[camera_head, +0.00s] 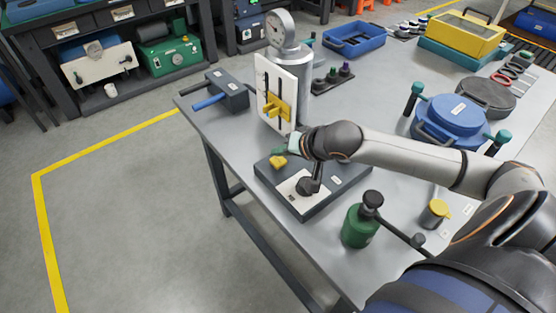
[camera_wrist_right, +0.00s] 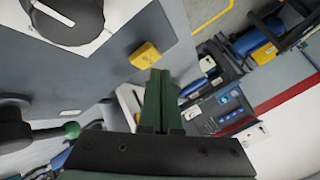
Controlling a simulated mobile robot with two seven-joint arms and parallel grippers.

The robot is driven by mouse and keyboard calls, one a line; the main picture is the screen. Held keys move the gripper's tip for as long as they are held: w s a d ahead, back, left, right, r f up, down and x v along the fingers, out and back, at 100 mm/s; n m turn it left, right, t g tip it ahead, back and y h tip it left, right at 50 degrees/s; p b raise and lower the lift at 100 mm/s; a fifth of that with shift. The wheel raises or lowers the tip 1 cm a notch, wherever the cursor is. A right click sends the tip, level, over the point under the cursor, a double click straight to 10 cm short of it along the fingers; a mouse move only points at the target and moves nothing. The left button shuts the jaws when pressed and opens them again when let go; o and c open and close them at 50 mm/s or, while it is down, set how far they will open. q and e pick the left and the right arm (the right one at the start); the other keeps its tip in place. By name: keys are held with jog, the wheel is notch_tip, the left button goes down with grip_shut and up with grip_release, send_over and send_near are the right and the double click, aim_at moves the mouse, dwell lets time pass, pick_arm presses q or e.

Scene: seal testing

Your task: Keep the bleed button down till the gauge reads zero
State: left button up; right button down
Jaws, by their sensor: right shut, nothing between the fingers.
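A round gauge (camera_head: 281,28) with a pale dial tops a silver cylinder on the table; its reading is too small to make out. A small yellow button-like block (camera_head: 278,162) sits at the far left edge of a dark box (camera_head: 340,190). I cannot tell for certain that it is the bleed button. The block also shows in the right wrist view (camera_wrist_right: 146,55). My right gripper (camera_head: 285,150) is shut and empty, its green fingers (camera_wrist_right: 160,75) close by the yellow block. Whether they touch it I cannot tell. My left gripper is not in view.
A white panel with a yellow lever (camera_head: 275,106) stands behind the box. The box carries a black knob (camera_head: 308,186) on a white plate. A green canister (camera_head: 359,226) and a blue lidded pot (camera_head: 450,116) stand to the right.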

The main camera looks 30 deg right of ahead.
dwell(0.8)
dwell(0.8)
jog(key=shift+f, duration=0.15)
jog(key=shift+f, duration=0.25)
dwell(0.4)
jog(key=shift+f, duration=0.55)
dwell(0.6)
jog(key=shift+s, duration=0.1)
dwell(1.2)
